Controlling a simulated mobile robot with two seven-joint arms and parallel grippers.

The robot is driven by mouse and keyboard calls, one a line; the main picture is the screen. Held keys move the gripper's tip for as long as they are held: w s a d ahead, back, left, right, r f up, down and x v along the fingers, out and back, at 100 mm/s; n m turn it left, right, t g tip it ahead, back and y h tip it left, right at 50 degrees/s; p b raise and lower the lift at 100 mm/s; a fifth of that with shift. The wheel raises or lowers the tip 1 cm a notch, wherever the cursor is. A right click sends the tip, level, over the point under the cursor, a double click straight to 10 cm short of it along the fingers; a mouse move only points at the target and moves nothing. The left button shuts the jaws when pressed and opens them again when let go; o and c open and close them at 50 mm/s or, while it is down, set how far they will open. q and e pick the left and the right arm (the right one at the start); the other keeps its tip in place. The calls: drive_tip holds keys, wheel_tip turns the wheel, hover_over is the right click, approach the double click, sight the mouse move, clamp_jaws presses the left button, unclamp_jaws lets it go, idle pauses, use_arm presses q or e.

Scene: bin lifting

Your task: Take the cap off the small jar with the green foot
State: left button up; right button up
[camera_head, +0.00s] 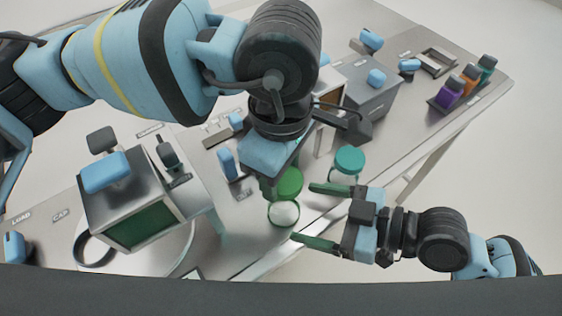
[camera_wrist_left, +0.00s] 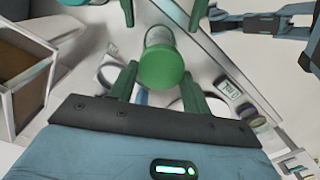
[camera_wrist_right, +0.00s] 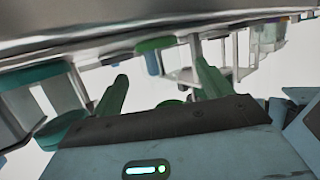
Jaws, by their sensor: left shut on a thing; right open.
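The small jar (camera_head: 284,214) has a pale body and a green foot, which shows in the right wrist view (camera_wrist_right: 155,43). Its green cap (camera_head: 289,184) is at the top, also close up in the left wrist view (camera_wrist_left: 161,68). My left gripper (camera_wrist_left: 160,85) comes from above and is shut on the cap, one finger on each side. My right gripper (camera_head: 322,216) is open, to the right of the jar, its fingers pointing left towards it. I cannot tell whether the cap and body touch, or whether the foot rests on the table.
A teal-capped jar (camera_head: 349,160) stands right of the left gripper. A metal box with a green window (camera_head: 142,222) is at the left. Purple, orange and teal bottles (camera_head: 470,80) are at the far right. The table's front edge (camera_head: 262,262) runs close by the jar.

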sight(339, 219)
use_arm(q)
drive_tip(key=shift+f+b, duration=0.4)
drive_tip(key=shift+f, duration=0.85)
use_arm(e)
drive_tip(key=shift+v, duration=2.95)
